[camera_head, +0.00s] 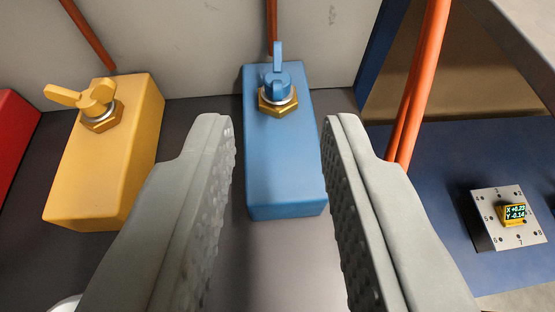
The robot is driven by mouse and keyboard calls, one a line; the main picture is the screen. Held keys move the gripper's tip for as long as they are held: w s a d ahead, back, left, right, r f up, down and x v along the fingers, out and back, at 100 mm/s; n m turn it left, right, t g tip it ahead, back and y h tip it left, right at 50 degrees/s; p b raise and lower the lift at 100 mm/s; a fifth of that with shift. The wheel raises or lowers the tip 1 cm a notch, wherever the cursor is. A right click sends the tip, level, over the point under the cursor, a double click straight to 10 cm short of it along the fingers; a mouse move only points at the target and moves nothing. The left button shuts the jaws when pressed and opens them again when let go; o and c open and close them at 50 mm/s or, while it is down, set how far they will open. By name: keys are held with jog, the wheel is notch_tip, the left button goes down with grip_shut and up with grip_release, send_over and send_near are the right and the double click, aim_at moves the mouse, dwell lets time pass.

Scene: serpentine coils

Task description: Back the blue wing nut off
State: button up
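The blue wing nut (277,82) sits on a brass hex fitting (278,102) on top of a blue block (285,165). One of its wings points up, towards the back wall; the other is not clearly visible. My gripper (280,125) is open, with its two grey textured fingers to the left and right of the blue block in the picture. Nothing is between the fingertips but the view of the block. The wing nut shows just beyond the fingertips, and I see no contact with it.
A yellow block (115,150) with a yellow wing nut (88,97) stands to the left, and a red block (12,135) at the far left edge. An orange pipe (415,85) rises at right. A numbered plate (490,235) with a small display lies on the blue surface at right.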

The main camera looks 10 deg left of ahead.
jog(key=v, duration=0.8)
jog(key=shift+s, duration=0.15)
